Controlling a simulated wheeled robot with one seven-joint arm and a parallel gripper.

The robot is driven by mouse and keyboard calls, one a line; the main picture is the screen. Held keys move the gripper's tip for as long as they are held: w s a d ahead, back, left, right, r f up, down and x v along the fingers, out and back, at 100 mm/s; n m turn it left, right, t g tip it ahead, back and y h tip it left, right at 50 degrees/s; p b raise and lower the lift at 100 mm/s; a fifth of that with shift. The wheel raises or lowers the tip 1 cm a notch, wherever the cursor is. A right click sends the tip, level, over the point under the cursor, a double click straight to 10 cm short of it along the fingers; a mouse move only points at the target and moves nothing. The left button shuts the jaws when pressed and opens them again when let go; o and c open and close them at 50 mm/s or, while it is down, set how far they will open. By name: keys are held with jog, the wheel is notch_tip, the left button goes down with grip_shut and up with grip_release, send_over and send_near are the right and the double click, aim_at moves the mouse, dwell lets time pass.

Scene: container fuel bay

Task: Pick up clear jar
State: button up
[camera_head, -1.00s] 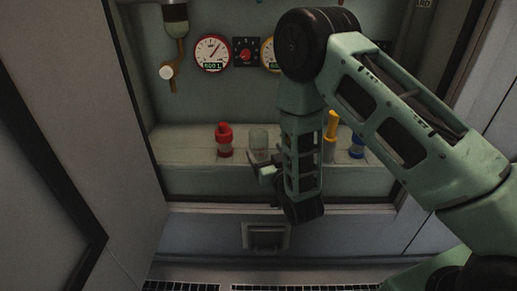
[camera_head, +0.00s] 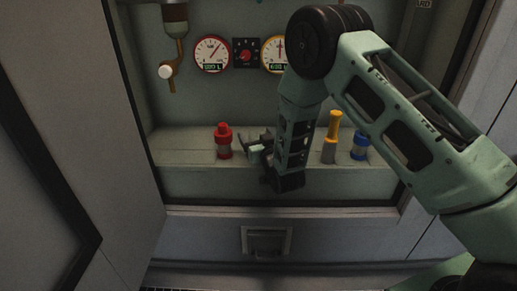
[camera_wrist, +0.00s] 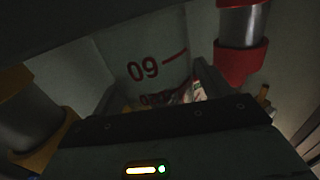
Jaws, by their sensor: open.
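The clear jar (camera_wrist: 150,52) fills the middle of the wrist view, see-through with red "09" markings. It stands between the two fingers of my gripper (camera_wrist: 158,88), which are open on either side of it. I cannot tell whether either finger touches it. In the head view my gripper (camera_head: 258,146) is low over the shelf, just right of the red-capped jar, and the clear jar is mostly hidden behind it.
A red-capped jar (camera_head: 223,141) stands close on the left of my gripper on the shelf (camera_head: 185,150). A yellow-topped container (camera_head: 331,138) and a blue-capped jar (camera_head: 359,147) stand to the right. Gauges (camera_head: 211,53) and a pipe valve (camera_head: 167,71) are on the back wall.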

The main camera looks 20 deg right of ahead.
jog(key=c, duration=1.1)
jog(key=shift+o, duration=0.2)
